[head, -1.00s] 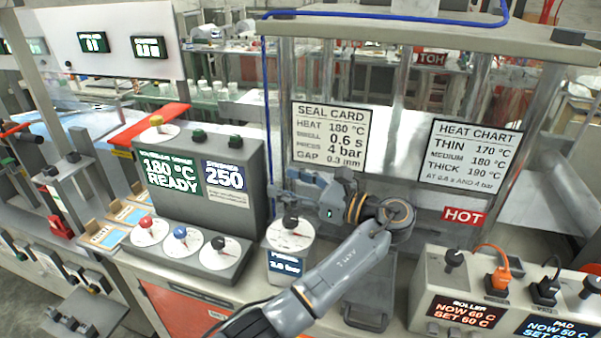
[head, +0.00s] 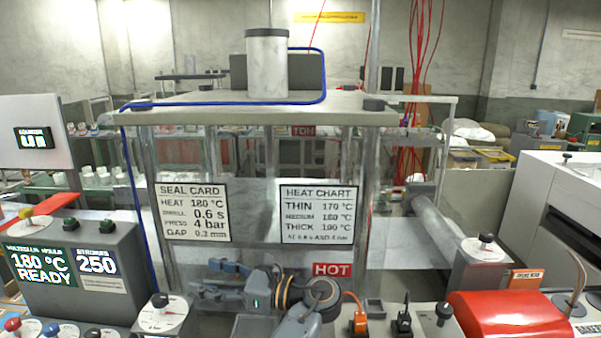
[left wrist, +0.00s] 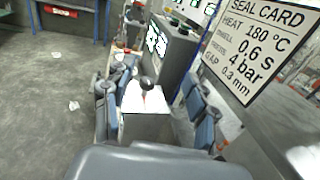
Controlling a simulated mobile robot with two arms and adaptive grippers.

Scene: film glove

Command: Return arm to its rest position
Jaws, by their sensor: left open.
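My left arm comes up from the bottom of the head view, its wrist in front of the sealing machine's clear guard. My left gripper (head: 203,283) points left, open and with nothing seen between its fingers. It hangs just behind and right of the pressure dial (head: 160,318). In the left wrist view, the two fingers of the gripper (left wrist: 152,98) are spread apart, with the white dial box (left wrist: 145,125) showing between them. The seal card (head: 193,213) is on the guard above the gripper. My right gripper is in neither view now.
The heat control box (head: 65,265) reads 180 °C READY at left. A HOT sign (head: 332,270) is right of my wrist. Open floor (left wrist: 45,100) shows in the wrist view.

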